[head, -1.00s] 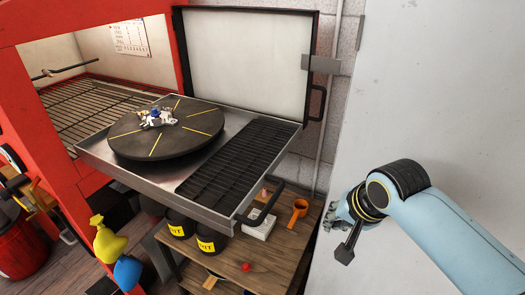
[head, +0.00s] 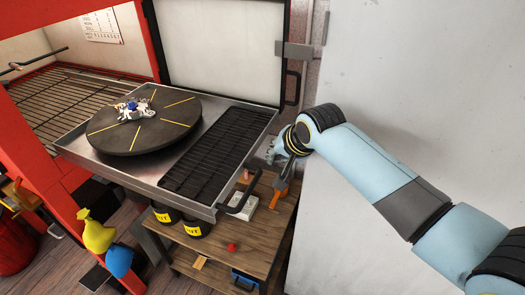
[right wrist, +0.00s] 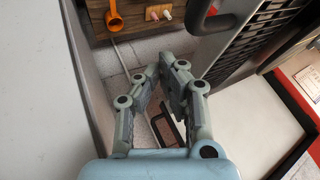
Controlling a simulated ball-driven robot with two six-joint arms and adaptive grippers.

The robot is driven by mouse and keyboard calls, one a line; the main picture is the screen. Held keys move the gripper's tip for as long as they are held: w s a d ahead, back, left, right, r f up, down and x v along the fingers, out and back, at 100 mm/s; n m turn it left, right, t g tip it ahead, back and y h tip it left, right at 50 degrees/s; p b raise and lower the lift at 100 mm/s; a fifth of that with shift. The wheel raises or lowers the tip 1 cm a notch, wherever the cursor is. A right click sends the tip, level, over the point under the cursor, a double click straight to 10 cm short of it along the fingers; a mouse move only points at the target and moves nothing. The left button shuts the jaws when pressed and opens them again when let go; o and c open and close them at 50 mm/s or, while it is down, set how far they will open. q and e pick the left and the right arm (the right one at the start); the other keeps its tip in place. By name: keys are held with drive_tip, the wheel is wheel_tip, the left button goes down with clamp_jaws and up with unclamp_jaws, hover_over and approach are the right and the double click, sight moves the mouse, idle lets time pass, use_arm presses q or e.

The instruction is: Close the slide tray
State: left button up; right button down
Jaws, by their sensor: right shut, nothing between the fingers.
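The slide tray (head: 150,178) is a grey metal tray pulled out of the red cabinet. It carries a dark round turntable (head: 150,135) with a small metal part (head: 135,109) on it, beside a black slotted mat (head: 215,150). Its black handle (head: 243,197) sticks out at the front right. My right gripper (head: 280,172) is right of the tray, apart from the handle and partly hidden by its own wrist. In the right wrist view its fingers (right wrist: 168,68) are together and empty, with the handle (right wrist: 215,20) beyond them. My left gripper is not in view.
The cabinet door (head: 220,45) stands open behind the tray. A large pale panel (head: 420,80) bounds the right side.

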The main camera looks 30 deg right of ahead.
drive_tip(key=shift+w+a+r+p, duration=0.1)
drive_tip(key=shift+w+a+p, duration=0.2)
drive_tip(key=shift+w+a, duration=1.05)
drive_tip(key=shift+w+d, duration=0.15)
